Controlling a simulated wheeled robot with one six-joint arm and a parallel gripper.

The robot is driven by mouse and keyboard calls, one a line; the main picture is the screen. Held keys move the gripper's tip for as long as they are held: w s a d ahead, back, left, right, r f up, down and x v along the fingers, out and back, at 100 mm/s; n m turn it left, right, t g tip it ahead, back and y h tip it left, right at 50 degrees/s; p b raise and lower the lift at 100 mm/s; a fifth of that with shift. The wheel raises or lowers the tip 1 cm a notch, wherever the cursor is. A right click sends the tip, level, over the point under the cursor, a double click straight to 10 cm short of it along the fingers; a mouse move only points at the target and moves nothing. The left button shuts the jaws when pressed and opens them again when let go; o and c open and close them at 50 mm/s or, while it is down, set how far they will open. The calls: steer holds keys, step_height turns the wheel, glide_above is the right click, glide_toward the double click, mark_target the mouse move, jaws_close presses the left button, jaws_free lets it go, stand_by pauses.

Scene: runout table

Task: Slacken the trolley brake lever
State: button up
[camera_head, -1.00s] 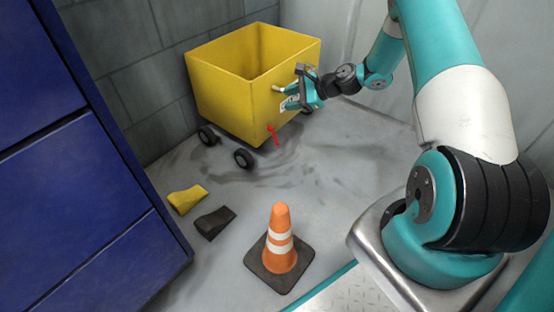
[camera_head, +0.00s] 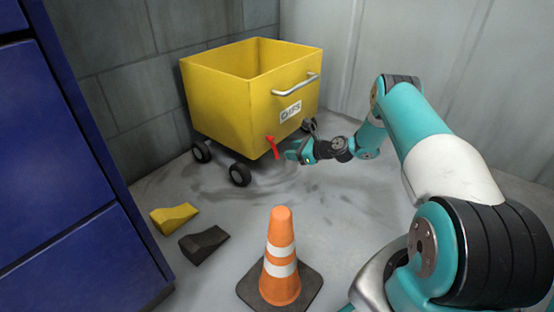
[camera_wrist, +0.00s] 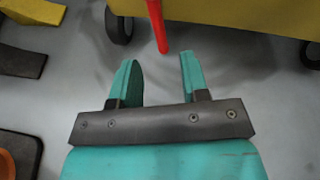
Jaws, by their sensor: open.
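The yellow trolley (camera_head: 225,110) stands in the back corner on black wheels, with a silver handle (camera_head: 297,85) on its near right side. The red brake lever (camera_head: 273,147) hangs low on that side, near the front corner. It also shows in the wrist view (camera_wrist: 157,25), at the top, ahead of the fingertips and roughly in line with the space between them. My gripper (camera_head: 290,154) is open, just right of the lever's lower end in the head view. In the wrist view my gripper (camera_wrist: 158,75) has nothing between its teal fingers.
An orange and white cone (camera_head: 281,255) stands on a dark base in front. A yellow wedge (camera_head: 174,217) and a black wedge (camera_head: 204,244) lie on the floor at left. A blue cabinet (camera_head: 60,170) fills the left side. Floor between cone and trolley is clear.

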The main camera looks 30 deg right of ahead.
mark_target(273, 148)
steer(key=b+x, duration=0.4)
steer(key=x, duration=0.3)
steer(key=shift+w+a+f, duration=0.1)
steer(key=shift+w+a, duration=0.05)
steer(key=shift+w, duration=0.05)
jaws_close()
